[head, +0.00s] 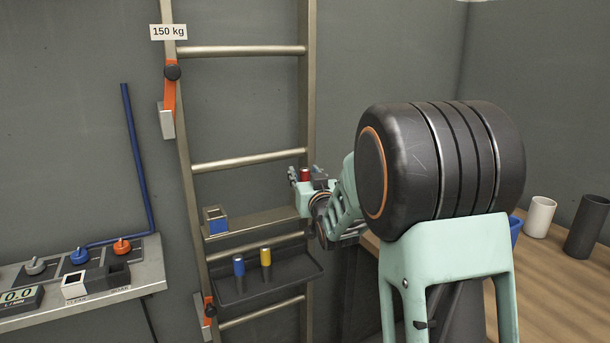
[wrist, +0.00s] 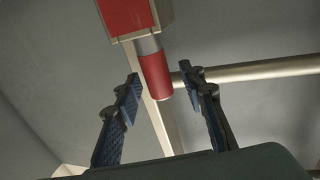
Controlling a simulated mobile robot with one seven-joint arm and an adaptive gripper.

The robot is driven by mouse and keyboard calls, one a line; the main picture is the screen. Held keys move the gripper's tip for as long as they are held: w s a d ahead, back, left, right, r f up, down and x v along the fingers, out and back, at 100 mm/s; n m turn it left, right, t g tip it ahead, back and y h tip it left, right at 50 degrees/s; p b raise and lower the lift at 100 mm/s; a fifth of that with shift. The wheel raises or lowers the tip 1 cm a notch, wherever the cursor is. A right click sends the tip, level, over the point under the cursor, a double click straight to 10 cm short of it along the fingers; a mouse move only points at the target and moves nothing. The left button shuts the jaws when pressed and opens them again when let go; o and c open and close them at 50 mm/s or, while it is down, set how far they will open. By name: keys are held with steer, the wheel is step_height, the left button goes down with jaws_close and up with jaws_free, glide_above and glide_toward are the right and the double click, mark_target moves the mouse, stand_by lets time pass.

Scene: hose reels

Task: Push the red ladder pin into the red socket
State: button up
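The red pin (wrist: 155,75) has a red grip and a bare grey shank. In the wrist view its shank end meets the red socket block (wrist: 128,18); I cannot tell how deep it sits. My gripper (wrist: 165,86) is open, its fingers either side of the red grip with gaps showing. In the head view my gripper (head: 305,178) is at the ladder's right rail, with the red pin's top (head: 305,174) showing at its fingers. The red socket is hidden there behind my gripper and arm.
A blue-banded socket (head: 216,224) sits on the ladder crossbar to the left. Below, a dark tray (head: 285,283) holds a blue pin (head: 239,266) and a yellow pin (head: 265,259). A rung (wrist: 250,72) passes behind the right finger. A wooden counter (head: 560,285) stands right.

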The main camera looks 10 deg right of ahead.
steer(key=s, duration=1.2)
steer(key=shift+d, duration=0.3)
